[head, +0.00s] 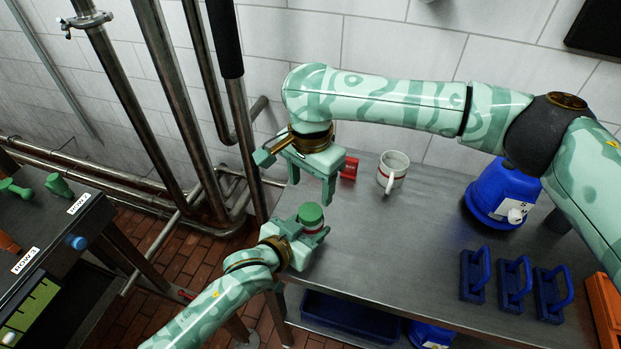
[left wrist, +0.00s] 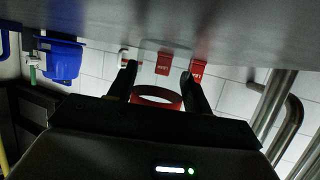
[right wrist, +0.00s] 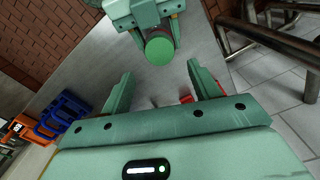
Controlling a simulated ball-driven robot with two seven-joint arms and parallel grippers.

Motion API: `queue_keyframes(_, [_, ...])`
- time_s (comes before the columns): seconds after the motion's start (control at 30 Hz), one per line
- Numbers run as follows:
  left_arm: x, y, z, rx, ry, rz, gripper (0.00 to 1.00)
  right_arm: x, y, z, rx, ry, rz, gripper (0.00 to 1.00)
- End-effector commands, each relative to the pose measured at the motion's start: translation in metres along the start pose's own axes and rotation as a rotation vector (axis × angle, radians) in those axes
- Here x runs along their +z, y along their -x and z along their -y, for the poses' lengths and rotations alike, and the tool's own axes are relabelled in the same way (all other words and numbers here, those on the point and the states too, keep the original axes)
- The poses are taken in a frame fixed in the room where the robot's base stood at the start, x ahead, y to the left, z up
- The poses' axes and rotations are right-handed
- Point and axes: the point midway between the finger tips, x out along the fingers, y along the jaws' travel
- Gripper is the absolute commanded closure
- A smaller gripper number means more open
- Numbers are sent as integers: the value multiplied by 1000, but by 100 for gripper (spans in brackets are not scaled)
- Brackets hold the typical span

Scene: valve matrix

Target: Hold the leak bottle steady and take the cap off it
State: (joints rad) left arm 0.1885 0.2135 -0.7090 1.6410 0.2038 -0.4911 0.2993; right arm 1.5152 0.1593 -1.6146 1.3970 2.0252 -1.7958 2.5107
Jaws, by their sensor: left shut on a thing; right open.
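The leak bottle (head: 312,228) has a red band and a green cap (head: 311,213) on top. My left gripper (head: 314,234) is shut on the bottle near the front left corner of the steel table. In the left wrist view the bottle's red band (left wrist: 157,97) shows between the fingers; the rest of the bottle is hard to make out. My right gripper (head: 311,184) is open and empty, above and behind the cap in the head view. In the right wrist view the cap (right wrist: 160,50) lies beyond the open fingertips, apart from them.
On the steel table (head: 420,235) stand a white mug (head: 393,172), a small red tagged item (head: 349,168), a blue container (head: 502,195) and blue handled blocks (head: 514,284). Steel pipes (head: 175,90) rise at the left. The table's middle is clear.

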Motion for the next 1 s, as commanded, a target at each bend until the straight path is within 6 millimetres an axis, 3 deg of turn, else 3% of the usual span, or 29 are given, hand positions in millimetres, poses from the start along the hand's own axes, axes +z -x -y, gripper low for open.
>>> queue_keyframes(0.4, [0, 0, 0, 0, 0, 0, 100, 1, -64, 0, 2, -4, 2, 38])
queue_keyframes(0.8, [0, 0, 0, 0, 0, 0, 100, 0, -74, 0, 0, -2, 0, 38])
queue_keyframes(0.97, [0, 0, 0, 0, 0, 0, 100, 0, -74, 0, 0, -1, 0, 83])
queue_keyframes(1.0, [0, 0, 0, 0, 0, 0, 100, 0, -74, 0, 0, -1, 0, 84])
